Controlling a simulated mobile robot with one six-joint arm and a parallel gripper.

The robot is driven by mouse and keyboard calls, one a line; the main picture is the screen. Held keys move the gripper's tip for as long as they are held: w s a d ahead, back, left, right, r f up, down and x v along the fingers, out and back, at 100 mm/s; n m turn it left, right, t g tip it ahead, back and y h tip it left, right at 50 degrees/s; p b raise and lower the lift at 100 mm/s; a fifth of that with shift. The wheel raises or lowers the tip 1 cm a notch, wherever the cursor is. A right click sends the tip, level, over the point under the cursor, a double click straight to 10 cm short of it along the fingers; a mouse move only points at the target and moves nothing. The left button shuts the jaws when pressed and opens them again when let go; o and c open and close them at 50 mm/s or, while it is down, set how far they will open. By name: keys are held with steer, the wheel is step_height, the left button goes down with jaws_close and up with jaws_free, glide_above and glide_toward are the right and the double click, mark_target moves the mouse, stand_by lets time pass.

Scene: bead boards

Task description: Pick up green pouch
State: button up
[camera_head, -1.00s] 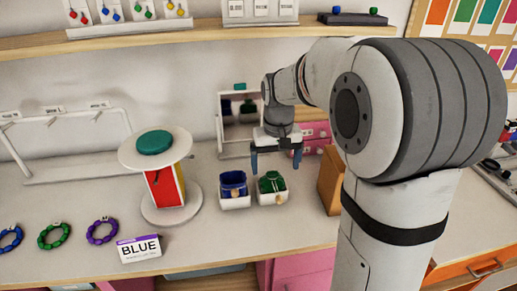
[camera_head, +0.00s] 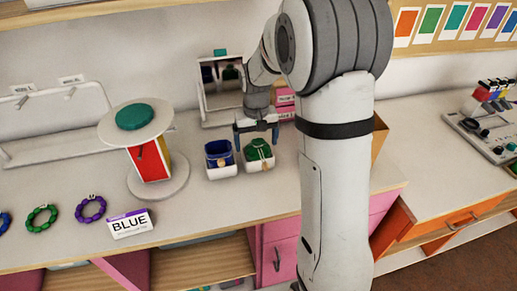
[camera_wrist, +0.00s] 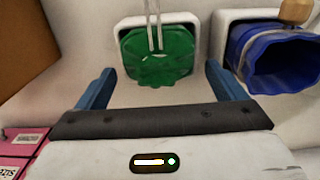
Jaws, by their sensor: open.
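The green pouch (camera_head: 258,150) sits in a small white tray (camera_head: 259,166) on the counter. In the wrist view the green pouch (camera_wrist: 157,56) shows with pale drawstrings, ahead of and between my two blue fingers. My gripper (camera_head: 257,134) is open and empty, just behind and above the green pouch in the head view; it also shows in the wrist view (camera_wrist: 153,82). The blue pouch (camera_head: 219,154) sits in a matching white tray just left of the green one. In the wrist view the blue pouch (camera_wrist: 272,58) lies right of my right finger.
A round stand with a teal disc (camera_head: 135,116) on top stands to the left. A white BLUE sign (camera_head: 130,223) and bead bracelets (camera_head: 91,208) lie toward the front left. A mirror (camera_head: 221,82) stands behind the trays.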

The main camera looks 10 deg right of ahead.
steer(key=shift+c, duration=0.4)
steer(key=c, duration=1)
